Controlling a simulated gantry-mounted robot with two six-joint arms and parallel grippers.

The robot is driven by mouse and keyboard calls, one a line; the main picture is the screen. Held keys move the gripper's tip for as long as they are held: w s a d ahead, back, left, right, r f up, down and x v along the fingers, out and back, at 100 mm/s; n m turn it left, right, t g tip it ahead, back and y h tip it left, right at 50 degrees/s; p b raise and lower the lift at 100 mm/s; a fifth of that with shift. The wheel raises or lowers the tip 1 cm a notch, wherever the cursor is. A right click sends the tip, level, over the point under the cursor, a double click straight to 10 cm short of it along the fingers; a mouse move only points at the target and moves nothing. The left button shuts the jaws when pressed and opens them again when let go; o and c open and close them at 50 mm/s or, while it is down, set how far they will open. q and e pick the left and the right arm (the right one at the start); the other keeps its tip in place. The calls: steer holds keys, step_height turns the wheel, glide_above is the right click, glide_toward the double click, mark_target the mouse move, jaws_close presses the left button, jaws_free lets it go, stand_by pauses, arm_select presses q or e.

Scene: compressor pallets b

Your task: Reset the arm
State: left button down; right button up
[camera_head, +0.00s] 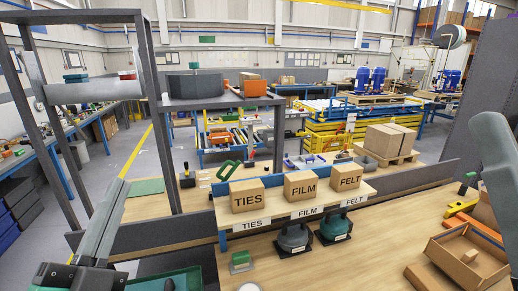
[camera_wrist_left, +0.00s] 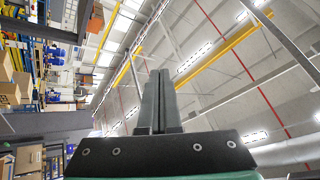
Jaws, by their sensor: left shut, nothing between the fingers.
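My left gripper (camera_head: 119,190) is in the lower left of the head view, its long grey fingers pointing up and away. In the left wrist view the two fingers (camera_wrist_left: 159,78) lie side by side, shut, with nothing between them. They point toward the ceiling and touch nothing. A grey piece of my right arm shows at the right edge of the head view; the right gripper cannot be made out. No separate task object is named.
A wooden bench carries a shelf with boxes marked TIES (camera_head: 247,195), FILM (camera_head: 301,186) and FELT (camera_head: 346,177). An open cardboard box (camera_head: 455,262) is at right. A dark upright frame (camera_head: 158,120) stands beyond my left gripper.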

arm_select(q)
steer(key=s+d+r+n+t+h, duration=0.2)
steer(key=s+r+n+t, duration=0.1)
steer(key=s+r+n, duration=0.8)
step_height(320, 180, up, 23)
steer(key=w+p, duration=0.1)
steer(key=p, duration=2.1)
steer(key=shift+w+a+y, duration=0.15)
steer(key=shift+y, duration=0.15)
